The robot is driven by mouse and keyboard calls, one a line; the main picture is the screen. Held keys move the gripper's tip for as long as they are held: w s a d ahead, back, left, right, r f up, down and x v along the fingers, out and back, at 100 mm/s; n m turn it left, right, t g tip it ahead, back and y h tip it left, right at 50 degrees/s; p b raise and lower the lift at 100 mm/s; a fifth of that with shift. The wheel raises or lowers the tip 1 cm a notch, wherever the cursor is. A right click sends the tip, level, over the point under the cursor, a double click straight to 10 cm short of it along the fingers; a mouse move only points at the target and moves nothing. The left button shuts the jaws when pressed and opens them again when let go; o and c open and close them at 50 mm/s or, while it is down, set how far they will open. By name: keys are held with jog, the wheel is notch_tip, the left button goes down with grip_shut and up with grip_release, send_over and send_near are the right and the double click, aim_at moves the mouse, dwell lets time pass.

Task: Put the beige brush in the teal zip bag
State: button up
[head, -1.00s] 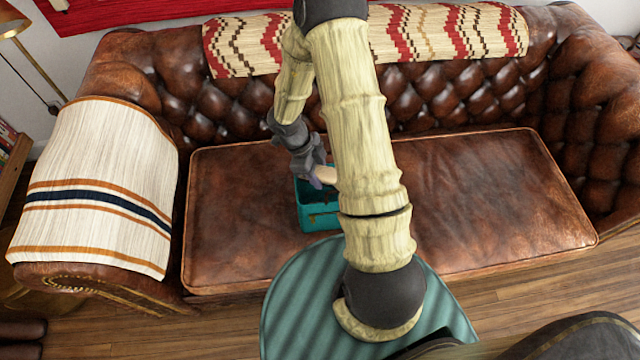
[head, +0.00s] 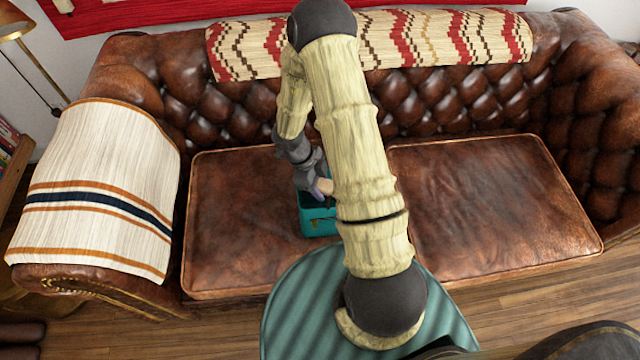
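The teal zip bag (head: 319,224) sits open on the seat of the brown leather sofa, just left of my arm's thick lower links, which cover its right side. My gripper (head: 321,192) points down at the bag's opening, with its fingers over or inside the mouth. A small beige patch, likely the beige brush (head: 327,186), shows beside the fingers; the rest of it is hidden by my gripper and arm. I cannot tell whether the fingers are shut on it or apart from it.
The leather sofa seat (head: 490,205) is clear on both sides of the bag. The tufted backrest with a red and cream patterned throw (head: 450,38) rises behind. A striped cream blanket (head: 100,185) covers the left armrest.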

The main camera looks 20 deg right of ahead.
jog(key=o, duration=0.4)
jog(key=shift+c, duration=0.2)
jog(key=shift+r, duration=0.1)
jog(key=p+v, duration=0.2)
jog(key=v, duration=1)
jog(key=shift+p, duration=0.35)
jog(key=shift+d, duration=0.1)
